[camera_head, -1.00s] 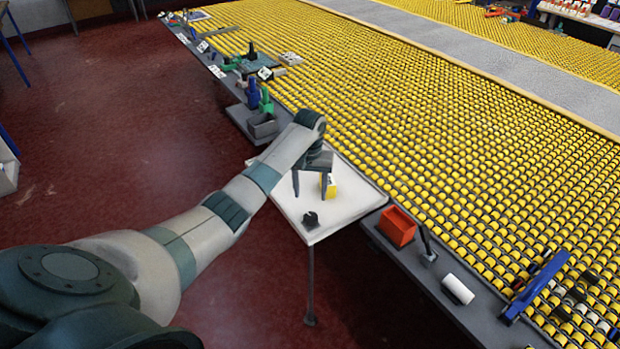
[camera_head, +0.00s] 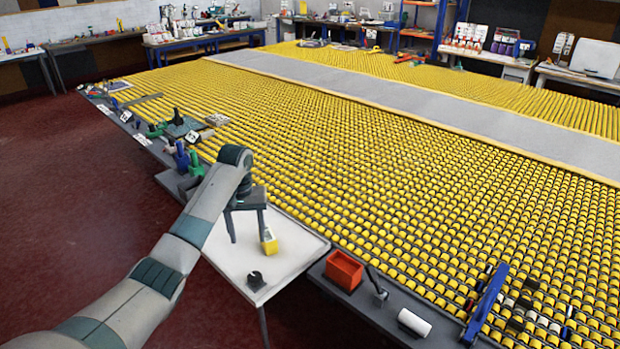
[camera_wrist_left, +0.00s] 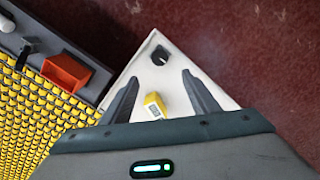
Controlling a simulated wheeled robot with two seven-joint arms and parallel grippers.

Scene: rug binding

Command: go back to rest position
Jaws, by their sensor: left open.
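My left gripper (camera_head: 248,238) is open above a small white side table (camera_head: 292,240). In the left wrist view its two fingers (camera_wrist_left: 158,100) are spread wide apart. A yellow block with a white label (camera_head: 269,241) lies on the table by the fingers, and it also shows between them in the left wrist view (camera_wrist_left: 154,106). Nothing is seen gripped. A small black object (camera_head: 255,279) stands near the table's front corner. My right gripper is not in view.
A red bin (camera_head: 343,270), a black tool on a stand (camera_head: 378,288), a white roll (camera_head: 414,322) and a blue bar (camera_head: 486,304) line the edge of the large bed of yellow rollers (camera_head: 400,180). Red floor (camera_head: 60,190) is clear on the left.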

